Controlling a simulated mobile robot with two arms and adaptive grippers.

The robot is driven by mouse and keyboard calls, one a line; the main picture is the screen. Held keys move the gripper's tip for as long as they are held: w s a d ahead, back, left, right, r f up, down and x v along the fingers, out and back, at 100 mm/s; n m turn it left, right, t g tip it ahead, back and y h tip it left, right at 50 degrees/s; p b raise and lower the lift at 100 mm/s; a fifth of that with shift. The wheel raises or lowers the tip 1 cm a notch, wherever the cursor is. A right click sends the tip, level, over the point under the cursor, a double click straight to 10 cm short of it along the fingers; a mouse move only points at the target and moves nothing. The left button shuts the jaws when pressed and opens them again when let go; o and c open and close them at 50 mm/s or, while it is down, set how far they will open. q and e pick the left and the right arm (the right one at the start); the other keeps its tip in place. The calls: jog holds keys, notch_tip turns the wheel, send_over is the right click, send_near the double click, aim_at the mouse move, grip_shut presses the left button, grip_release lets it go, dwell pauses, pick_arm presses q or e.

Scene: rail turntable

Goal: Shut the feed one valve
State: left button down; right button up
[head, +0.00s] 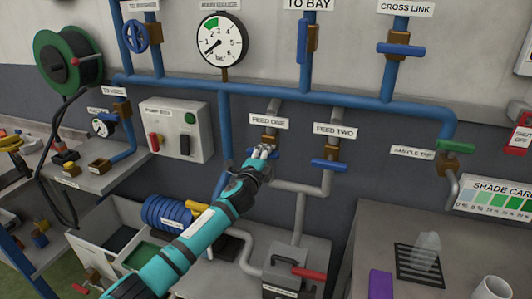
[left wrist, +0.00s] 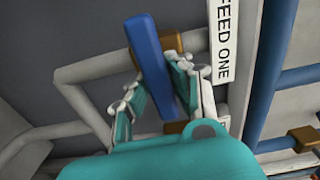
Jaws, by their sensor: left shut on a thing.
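The feed one valve has a brass body (head: 270,139) below the FEED ONE label (head: 269,121). My left gripper (head: 263,153) is at this valve and hides most of its handle in the head view. In the left wrist view the blue handle (left wrist: 149,55) stands between the two fingers of my left gripper (left wrist: 158,88), which is shut on it. There the handle lies roughly along the length of the FEED ONE label (left wrist: 222,42), slightly tilted. My right gripper is not in view.
The feed two valve's blue handle (head: 328,165) lies across its pipe, close to the right of my gripper. A grey control box (head: 180,130) is on the left. A grey box with a red lever (head: 309,273) stands below. The blue main pipe (head: 285,93) runs above.

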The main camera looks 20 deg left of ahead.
pick_arm(q)
jog(key=shift+f+m, duration=0.1)
jog(key=shift+m, duration=0.2)
dwell(0.4)
jog(key=c, duration=1.2)
grip_release()
jog(key=shift+o, duration=0.2)
jog(key=s, duration=1.2)
jog(key=shift+a, duration=0.2)
